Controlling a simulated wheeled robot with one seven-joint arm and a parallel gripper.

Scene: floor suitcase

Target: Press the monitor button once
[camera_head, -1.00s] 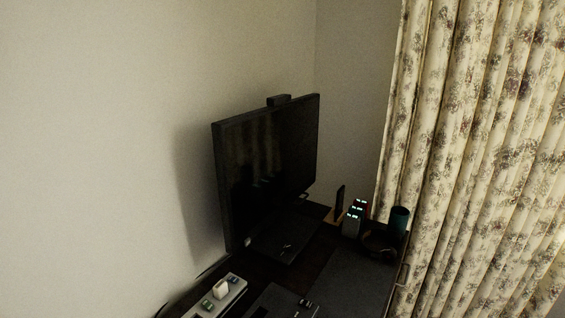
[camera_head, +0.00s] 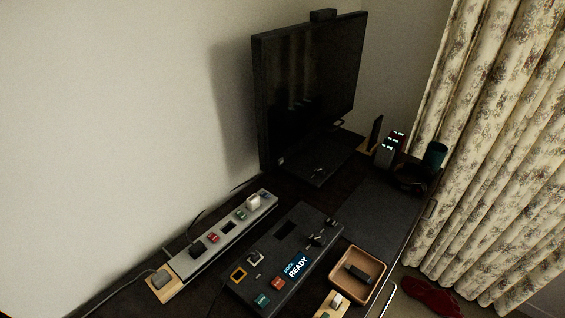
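The monitor (camera_head: 312,92) is a large black screen, dark, standing upright on the desk near the wall with a small dark box on its top edge. I cannot make out a button on it for certain; a small light spot shows at its lower left corner. My gripper is not in this view.
A grey power strip (camera_head: 222,236) lies along the wall side. A black dock panel (camera_head: 286,232) with a "DOCK READY" display sits beside it. A wooden tray (camera_head: 378,293) holds a small dark item.

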